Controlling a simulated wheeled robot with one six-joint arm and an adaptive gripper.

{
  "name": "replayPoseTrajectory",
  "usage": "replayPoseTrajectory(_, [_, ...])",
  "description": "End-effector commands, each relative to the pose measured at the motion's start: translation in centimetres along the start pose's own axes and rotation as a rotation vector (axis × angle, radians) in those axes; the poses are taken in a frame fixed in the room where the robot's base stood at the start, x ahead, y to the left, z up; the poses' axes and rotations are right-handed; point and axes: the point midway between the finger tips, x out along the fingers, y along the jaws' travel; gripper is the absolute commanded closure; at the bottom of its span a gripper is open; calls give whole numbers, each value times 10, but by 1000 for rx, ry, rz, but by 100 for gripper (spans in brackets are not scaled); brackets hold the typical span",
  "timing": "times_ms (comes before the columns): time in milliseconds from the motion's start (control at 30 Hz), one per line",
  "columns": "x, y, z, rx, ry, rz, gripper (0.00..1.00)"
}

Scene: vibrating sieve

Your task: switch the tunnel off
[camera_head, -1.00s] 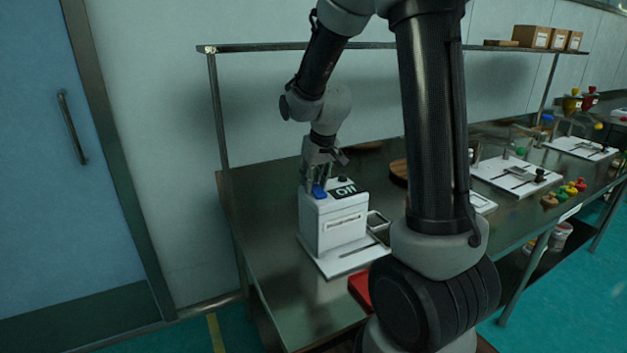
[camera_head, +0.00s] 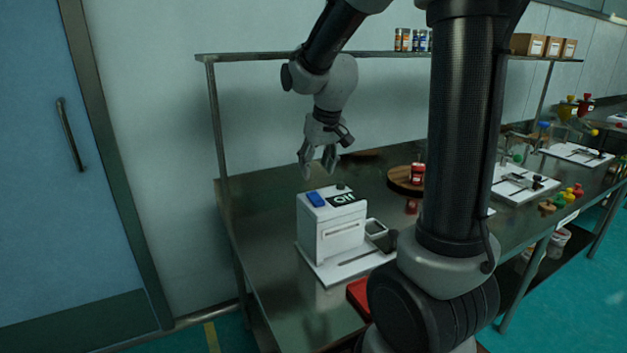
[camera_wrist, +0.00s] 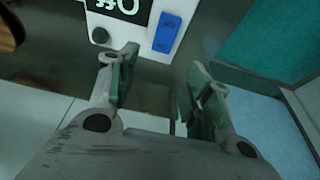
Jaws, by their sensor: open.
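The white box-shaped device (camera_head: 313,240) stands on a white tray on the metal table. On its top are a blue rocker switch (camera_head: 316,199), a dark display (camera_head: 347,198) that seems to read "Off", and a small dark knob (camera_head: 341,186). My gripper (camera_head: 318,172) is open and empty above and behind the device, apart from the switch. In the wrist view, the blue switch (camera_wrist: 167,33) lies beyond my open fingers (camera_wrist: 160,68), with the display (camera_wrist: 118,8) and knob (camera_wrist: 100,36) beside it.
A red object (camera_head: 358,294) lies at the table's front edge. A round wooden board (camera_head: 400,181) with a red jar (camera_head: 417,173) is to the right. The shelf rail (camera_head: 250,57) runs behind my arm. The table (camera_head: 262,215) left of the device is bare.

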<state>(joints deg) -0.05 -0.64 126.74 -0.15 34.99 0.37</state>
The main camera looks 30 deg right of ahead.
Motion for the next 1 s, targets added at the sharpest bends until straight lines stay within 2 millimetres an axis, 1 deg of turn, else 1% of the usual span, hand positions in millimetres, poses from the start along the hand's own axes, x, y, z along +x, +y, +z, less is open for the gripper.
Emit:
replayPoseTrajectory(33, [-11,0,-1,0,5,0,50])
replayPoseTrajectory(100, [-21,0,-1,0,4,0,50])
replayPoseTrajectory(267, [-34,0,0,0,0,0,50])
replayPoseTrajectory(800, [-36,0,1,0,-4,0,50])
replayPoseTrajectory(867, [-36,0,6,0,-23,0,50])
replayPoseTrajectory(933, [-31,0,21,-1,-67,0,50])
replayPoseTrajectory(967, [-29,0,31,-1,-91,0,50])
replayPoseTrajectory(1000, [-32,0,46,-1,-117,0,50])
